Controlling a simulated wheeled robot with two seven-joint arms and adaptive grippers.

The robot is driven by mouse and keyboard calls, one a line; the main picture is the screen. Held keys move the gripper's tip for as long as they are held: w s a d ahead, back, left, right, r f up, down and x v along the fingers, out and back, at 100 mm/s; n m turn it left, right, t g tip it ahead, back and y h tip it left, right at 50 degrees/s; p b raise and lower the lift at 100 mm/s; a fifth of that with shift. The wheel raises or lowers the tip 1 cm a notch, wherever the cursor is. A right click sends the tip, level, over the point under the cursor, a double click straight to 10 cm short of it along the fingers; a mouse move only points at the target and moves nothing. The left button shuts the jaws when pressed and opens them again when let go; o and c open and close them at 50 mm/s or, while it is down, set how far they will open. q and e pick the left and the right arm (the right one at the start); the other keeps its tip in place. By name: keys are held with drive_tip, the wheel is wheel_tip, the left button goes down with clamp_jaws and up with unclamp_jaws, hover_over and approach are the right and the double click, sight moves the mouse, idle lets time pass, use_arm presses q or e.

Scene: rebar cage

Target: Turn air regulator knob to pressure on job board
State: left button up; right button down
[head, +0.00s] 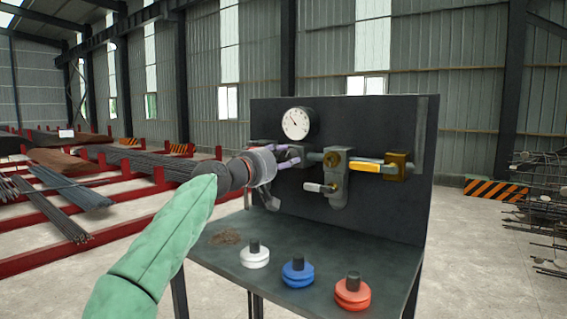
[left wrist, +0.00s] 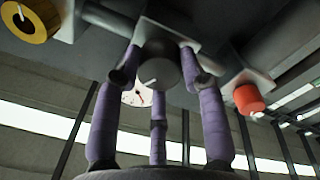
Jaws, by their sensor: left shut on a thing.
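The grey regulator knob (left wrist: 160,72) with a white pointer mark shows in the left wrist view, on a pale square block. My left gripper (head: 293,157) reaches the dark panel (head: 385,119) from the left. In the left wrist view its purple fingers (left wrist: 160,62) are closed around the knob. The gripper hides most of the knob in the head view. A round white pressure gauge (head: 296,124) sits above the gripper; its needle points to the upper left. My right gripper is in neither view.
A yellow-handled valve (head: 367,165) and a lever valve (head: 322,188) are right of the gripper. White (head: 255,258), blue (head: 298,274) and red (head: 352,294) round pieces stand on the bench (head: 225,260). An orange-red cap (left wrist: 248,98) is beside the fingers in the wrist view.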

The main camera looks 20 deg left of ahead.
use_arm(q)
drive_tip(key=shift+s+a+r+m, duration=0.1)
drive_tip(key=shift+a+r+m, duration=0.05)
drive_tip(key=shift+r+m, duration=0.2)
idle(0.3)
drive_tip(key=o, duration=1)
drive_tip(key=shift+c, duration=0.2)
drive_tip(key=shift+o, duration=1)
drive_tip(key=shift+w+f, duration=0.2)
drive_tip(key=shift+w, duration=0.05)
drive_tip(key=shift+s, duration=0.1)
drive_tip(key=v, duration=1.1)
drive_tip(key=shift+s+a, duration=0.2)
drive_tip(key=shift+s, duration=0.15)
drive_tip(key=shift+f, duration=0.15)
